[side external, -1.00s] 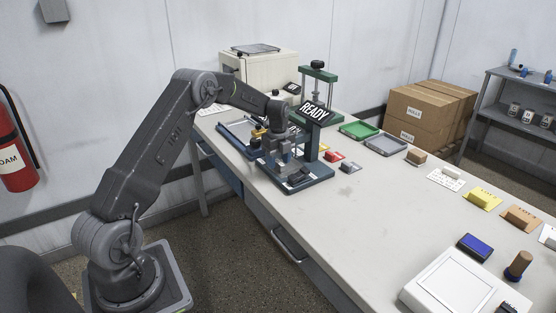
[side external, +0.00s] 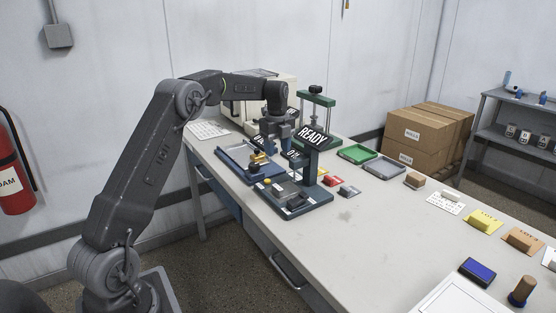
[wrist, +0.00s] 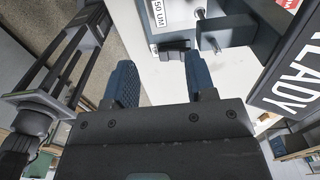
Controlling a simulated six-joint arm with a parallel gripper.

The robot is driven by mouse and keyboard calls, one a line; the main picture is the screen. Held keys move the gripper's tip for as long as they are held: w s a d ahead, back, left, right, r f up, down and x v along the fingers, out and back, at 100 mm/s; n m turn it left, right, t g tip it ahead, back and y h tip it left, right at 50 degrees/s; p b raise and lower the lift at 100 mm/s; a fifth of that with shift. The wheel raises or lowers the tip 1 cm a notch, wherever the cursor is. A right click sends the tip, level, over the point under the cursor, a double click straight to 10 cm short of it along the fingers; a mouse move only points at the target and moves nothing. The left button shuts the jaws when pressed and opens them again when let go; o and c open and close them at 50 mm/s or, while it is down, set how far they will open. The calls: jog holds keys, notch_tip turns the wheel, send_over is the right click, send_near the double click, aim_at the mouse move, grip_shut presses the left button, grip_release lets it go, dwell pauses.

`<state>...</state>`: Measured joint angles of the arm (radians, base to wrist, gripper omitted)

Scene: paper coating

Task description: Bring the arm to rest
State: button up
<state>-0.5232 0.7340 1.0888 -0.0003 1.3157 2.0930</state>
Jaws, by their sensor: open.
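My gripper (side external: 275,145) hangs over the bench, above and behind the blue-based device with the black READY sign (side external: 313,136). In the wrist view my gripper (wrist: 160,78) has its two blue fingers spread apart with nothing between them. The READY sign also shows at the right of the wrist view (wrist: 290,85), close to the right finger. The device's dark blue base (side external: 305,207) stands on the bench below my gripper.
A blue tray (side external: 235,160) with a brass-coloured part (side external: 258,158) lies left of the device. A green press frame (side external: 316,98) stands behind it. Green (side external: 359,153) and grey (side external: 385,169) trays lie to the right. The bench front (side external: 370,250) is clear.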

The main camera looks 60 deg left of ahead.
jog(key=shift+r, duration=0.25)
jog(key=s+d+r+n+t, duration=0.1)
jog(key=s+d+r+n, duration=0.4)
jog(key=d, duration=0.4)
jog(key=s+d+r+n+t, duration=0.1)
jog(key=s+d+r+n, duration=0.2)
jog(key=s+d+r, duration=0.4)
jog(key=s+d+f+n+t, duration=0.1)
jog(key=s+d+f+n, duration=0.1)
jog(key=s+d+n, duration=0.3)
jog(key=s+d+f+n+t, duration=0.2)
jog(key=s+d+n, duration=0.3)
jog(key=s, duration=0.8)
jog(key=shift+d+f+t, duration=0.3)
jog(key=shift+d+f, duration=0.05)
jog(key=shift+d, duration=0.8)
